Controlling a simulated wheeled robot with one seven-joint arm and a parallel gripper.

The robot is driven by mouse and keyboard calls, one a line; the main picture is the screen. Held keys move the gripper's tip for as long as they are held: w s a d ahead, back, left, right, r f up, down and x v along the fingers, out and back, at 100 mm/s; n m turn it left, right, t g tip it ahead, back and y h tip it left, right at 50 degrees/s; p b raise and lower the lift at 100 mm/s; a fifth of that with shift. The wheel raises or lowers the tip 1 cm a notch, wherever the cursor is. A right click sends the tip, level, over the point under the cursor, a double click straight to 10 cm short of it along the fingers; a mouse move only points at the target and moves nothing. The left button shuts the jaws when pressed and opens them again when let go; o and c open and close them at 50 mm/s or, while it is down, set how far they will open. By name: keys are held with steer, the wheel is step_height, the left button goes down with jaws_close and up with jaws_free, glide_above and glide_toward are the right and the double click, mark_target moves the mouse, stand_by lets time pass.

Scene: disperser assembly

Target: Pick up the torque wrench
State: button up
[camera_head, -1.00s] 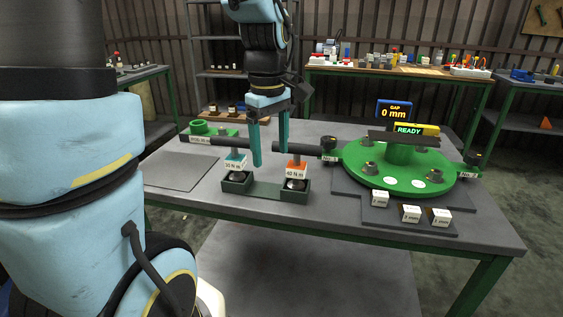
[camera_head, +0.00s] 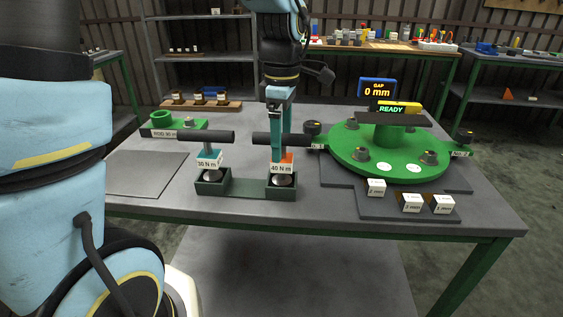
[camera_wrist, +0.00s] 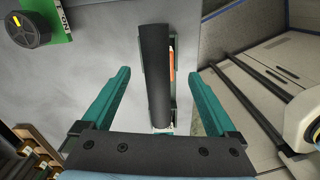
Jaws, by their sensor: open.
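Two torque wrenches with black handles stand in a dark green holder (camera_head: 235,190). The right wrench (camera_head: 262,138) has an orange block labelled 40 N m. The left wrench (camera_head: 205,136) has a teal block, its label apparently 30 N m. My gripper (camera_head: 280,138) is open, with its teal fingers pointing down at the right wrench. In the wrist view, that wrench's black handle (camera_wrist: 158,75) runs lengthwise between my open fingers, with a gap on both sides. An orange patch shows beside the handle.
Right of the wrench stands a green round disperser (camera_head: 345,150) with bolts and a READY display. White marked blocks (camera_head: 376,187) lie in front of it. A green fixture (camera_head: 160,120) sits at the left. The table's front left is clear.

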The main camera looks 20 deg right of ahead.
mark_target(282, 163)
step_height(282, 163, down, 5)
steer(key=shift+w+r+p, duration=0.1)
steer(key=shift+r+p, duration=0.1)
steer(key=shift+p, duration=0.2)
jaws_close()
stand_by(0.5)
